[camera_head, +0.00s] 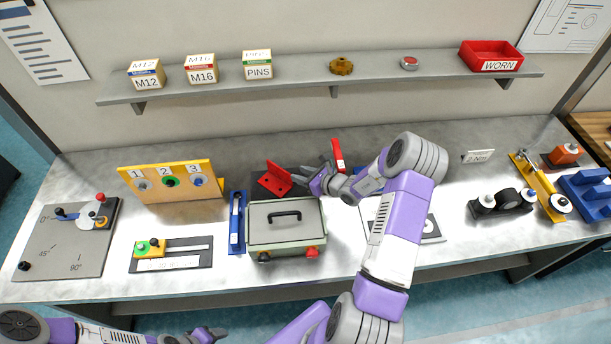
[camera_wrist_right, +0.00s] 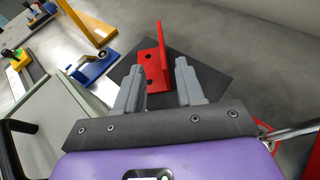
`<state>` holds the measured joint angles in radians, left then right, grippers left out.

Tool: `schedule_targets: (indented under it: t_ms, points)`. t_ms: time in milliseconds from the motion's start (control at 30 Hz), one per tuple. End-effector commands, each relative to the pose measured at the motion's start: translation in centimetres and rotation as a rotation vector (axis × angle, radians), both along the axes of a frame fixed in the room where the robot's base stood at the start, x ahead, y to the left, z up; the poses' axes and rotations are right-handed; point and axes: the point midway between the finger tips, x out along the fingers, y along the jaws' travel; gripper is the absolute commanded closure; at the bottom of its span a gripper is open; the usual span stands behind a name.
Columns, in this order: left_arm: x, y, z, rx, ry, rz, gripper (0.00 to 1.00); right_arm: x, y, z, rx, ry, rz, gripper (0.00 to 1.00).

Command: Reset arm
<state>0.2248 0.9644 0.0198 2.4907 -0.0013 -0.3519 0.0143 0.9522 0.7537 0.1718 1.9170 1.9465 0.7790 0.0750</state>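My right gripper (camera_head: 310,172) is above the back middle of the bench, just right of a red angled bracket (camera_head: 275,179). In the right wrist view its two grey fingers (camera_wrist_right: 158,70) are spread apart. The red bracket (camera_wrist_right: 151,66) shows beyond and between the fingertips, standing on a dark plate (camera_wrist_right: 212,80). Nothing is visibly held, and I cannot tell whether a finger touches the bracket. My left gripper (camera_head: 206,335) is low at the bottom edge of the head view, in front of the bench; its opening is too small to tell.
A green-grey lidded box (camera_head: 287,222) with a black handle stands in front of the bracket. A blue tool holder (camera_head: 237,222) and a numbered yellow panel (camera_head: 172,182) are to the left. A red-handled tool (camera_head: 338,155) lies behind my right gripper. A shelf (camera_head: 300,86) spans the wall.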

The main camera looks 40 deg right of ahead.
Motion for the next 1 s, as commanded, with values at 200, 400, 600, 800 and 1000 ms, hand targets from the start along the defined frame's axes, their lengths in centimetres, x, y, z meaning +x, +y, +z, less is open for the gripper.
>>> schedule_targets:
  t_ms: [200, 400, 600, 800, 1000]
  points:
    - [0.0, 0.0, 0.0, 0.0, 0.0, 0.0, 0.38, -1.5, -0.3, 0.6, 0.001, 0.0, 0.0, 0.62]
    - [0.0, 0.0, 0.0, 0.0, 0.0, 0.0, 0.38, -1.6, -0.3, 0.7, 0.001, 0.0, 0.0, 0.62]
    - [0.0, 0.0, 0.0, 0.0, 0.0, 0.0, 0.38, -1.5, -0.3, 0.7, 0.001, 0.0, 0.0, 0.62]
    - [0.0, 0.0, 0.2, 0.0, 0.0, 0.0, 0.38, -1.5, -0.3, 0.9, 0.001, 0.0, 0.0, 0.62]
    - [0.0, 0.0, 2.9, 0.0, 0.0, 0.0, 0.38, -1.5, -0.3, 3.6, 0.0, -0.001, 0.0, 0.62]
